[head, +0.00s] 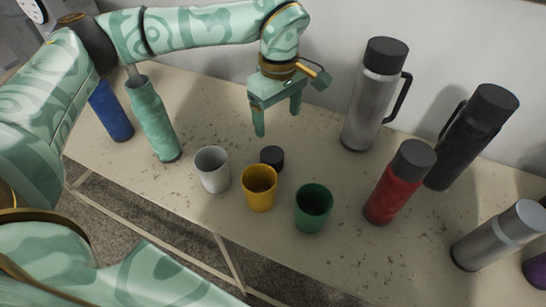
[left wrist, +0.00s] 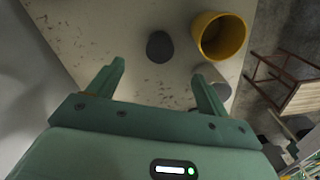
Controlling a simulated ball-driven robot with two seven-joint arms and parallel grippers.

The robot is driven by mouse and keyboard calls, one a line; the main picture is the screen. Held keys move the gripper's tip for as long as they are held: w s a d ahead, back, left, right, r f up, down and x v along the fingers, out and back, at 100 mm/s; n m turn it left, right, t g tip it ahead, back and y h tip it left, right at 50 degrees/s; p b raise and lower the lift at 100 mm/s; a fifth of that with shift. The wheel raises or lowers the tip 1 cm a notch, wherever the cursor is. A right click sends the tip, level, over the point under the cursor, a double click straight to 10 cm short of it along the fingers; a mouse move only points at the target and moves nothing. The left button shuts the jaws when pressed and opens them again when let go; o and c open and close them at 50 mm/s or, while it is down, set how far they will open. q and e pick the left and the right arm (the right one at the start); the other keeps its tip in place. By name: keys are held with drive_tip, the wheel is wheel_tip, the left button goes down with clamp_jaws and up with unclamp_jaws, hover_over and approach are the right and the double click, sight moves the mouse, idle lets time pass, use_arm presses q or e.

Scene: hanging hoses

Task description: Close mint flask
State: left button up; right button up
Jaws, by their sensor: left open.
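The mint flask (head: 153,122) stands upright at the left of the table in the head view, with no cap visible on its top. A small dark round cap (head: 272,157) lies on the table behind the yellow cup; it also shows in the left wrist view (left wrist: 160,46). My left gripper (head: 277,122) is open and empty, pointing down above the table, behind and a little above the cap. In the left wrist view its fingers (left wrist: 158,74) are spread apart, with the cap ahead between them. My right gripper is not in view.
A grey-white cup (head: 212,170), a yellow cup (head: 259,188) and a green cup (head: 314,208) stand near the cap. A blue flask (head: 110,110) stands left of the mint one. Silver (head: 371,100), red (head: 398,185) and black (head: 465,140) flasks stand to the right.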

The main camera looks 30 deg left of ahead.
sight(274, 156)
use_arm(q)
wheel_tip(274, 156, down, 10)
drive_tip(key=shift+r+b, duration=0.15)
drive_tip(key=shift+b, duration=0.65)
drive_tip(key=shift+a, duration=0.1)
drive_tip(key=f, duration=0.1)
drive_tip(key=f+b, duration=0.1)
drive_tip(key=f, duration=0.3)
drive_tip(key=shift+a+f, duration=0.15)
drive_tip(key=shift+a, duration=0.15)
drive_tip(key=c, duration=1.1)
